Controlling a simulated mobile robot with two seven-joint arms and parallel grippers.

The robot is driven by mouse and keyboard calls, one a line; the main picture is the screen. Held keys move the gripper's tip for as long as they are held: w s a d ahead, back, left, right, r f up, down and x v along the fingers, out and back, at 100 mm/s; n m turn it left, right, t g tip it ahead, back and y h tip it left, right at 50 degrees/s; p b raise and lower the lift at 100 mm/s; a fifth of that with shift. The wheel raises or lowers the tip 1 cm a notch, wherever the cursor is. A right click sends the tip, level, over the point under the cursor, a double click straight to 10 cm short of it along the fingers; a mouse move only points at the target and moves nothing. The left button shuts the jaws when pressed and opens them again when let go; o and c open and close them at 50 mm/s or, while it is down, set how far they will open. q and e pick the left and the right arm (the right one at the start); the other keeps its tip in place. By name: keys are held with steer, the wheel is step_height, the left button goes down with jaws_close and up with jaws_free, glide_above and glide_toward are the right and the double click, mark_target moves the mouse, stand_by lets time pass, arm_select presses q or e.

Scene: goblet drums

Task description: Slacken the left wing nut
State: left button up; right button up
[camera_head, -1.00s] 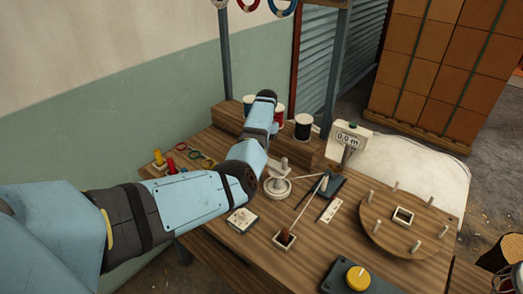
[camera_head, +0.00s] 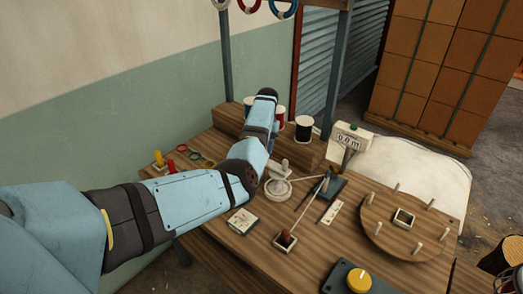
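My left arm comes in from the left, bends above the table and reaches towards the back; its gripper is not visible, and the fingers are hidden or too unclear to make out. Right beside the arm's bend, a pale upright fitting (camera_head: 283,165) stands by a pale round base (camera_head: 278,188) on the wooden table. I cannot tell whether a wing nut is on it, and no wing nut is clearly recognisable elsewhere. My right gripper is not in view.
A round wooden board with pegs (camera_head: 383,239) lies at the right. A yellow knob (camera_head: 358,280) is at the front. A dark spool (camera_head: 303,129) and a counter box (camera_head: 349,139) stand at the back. A thin rod (camera_head: 302,213) crosses the middle. Small coloured items lie at the left.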

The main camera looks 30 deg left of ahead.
arm_select(q)
steer(key=v, duration=1.2)
steer(key=shift+r+b, duration=0.35)
steer(key=shift+b, duration=0.1)
steer(key=shift+a, duration=0.1)
